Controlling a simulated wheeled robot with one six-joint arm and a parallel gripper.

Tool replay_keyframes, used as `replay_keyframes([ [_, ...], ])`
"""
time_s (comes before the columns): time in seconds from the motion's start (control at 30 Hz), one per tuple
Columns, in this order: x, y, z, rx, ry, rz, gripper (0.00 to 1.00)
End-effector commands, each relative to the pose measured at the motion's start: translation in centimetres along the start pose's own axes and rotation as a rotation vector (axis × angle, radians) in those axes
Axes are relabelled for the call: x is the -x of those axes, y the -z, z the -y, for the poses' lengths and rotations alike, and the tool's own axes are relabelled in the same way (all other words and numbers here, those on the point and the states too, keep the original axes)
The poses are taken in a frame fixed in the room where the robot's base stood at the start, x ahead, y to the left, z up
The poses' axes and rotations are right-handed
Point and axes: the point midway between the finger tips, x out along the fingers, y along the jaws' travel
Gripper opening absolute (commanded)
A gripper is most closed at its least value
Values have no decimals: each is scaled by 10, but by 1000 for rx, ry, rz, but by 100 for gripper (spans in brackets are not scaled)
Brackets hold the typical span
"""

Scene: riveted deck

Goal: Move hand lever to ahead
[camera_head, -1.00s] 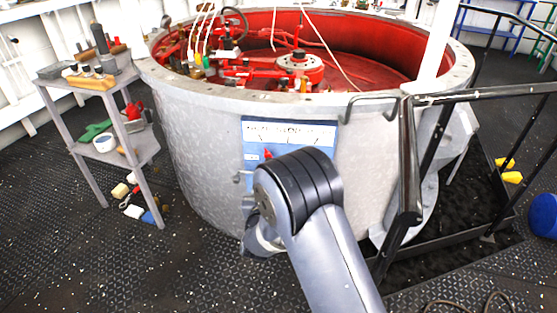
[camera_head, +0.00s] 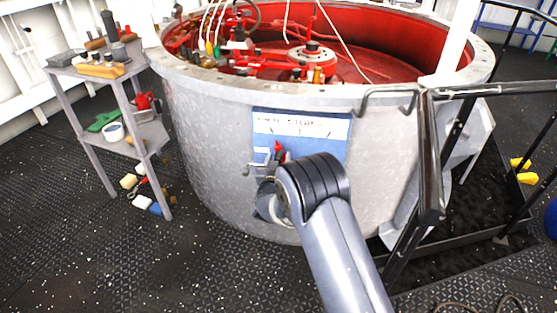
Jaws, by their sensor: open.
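The hand lever (camera_head: 278,146) shows as a small red grip in front of a blue and white panel (camera_head: 332,128). The panel is on the side of the big grey tub; its lettering is too blurred to read, and my arm covers its lower part. My gripper (camera_head: 263,167) is in front of the tub wall at the panel's lower left, just below the red grip. It is open. My wrist partly hides it and the lever's lower end, so I cannot tell whether they touch.
The round grey tub (camera_head: 205,125) has a red inside with machinery. A black railing (camera_head: 430,160) stands close on the right of my arm. A grey shelf (camera_head: 135,75) with tools stands at the left. Open dark deck (camera_head: 90,255) lies at front left.

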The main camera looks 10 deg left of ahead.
Motion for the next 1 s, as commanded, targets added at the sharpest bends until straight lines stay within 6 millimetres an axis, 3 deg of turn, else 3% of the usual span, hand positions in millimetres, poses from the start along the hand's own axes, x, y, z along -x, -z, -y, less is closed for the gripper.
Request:
replay_keyframes([
  [0.33,-4,0,0,0,0,0,46],
  [0.9,-3,0,0,-1,0,0,0],
  [1.0,-3,0,0,-1,0,0,0],
])
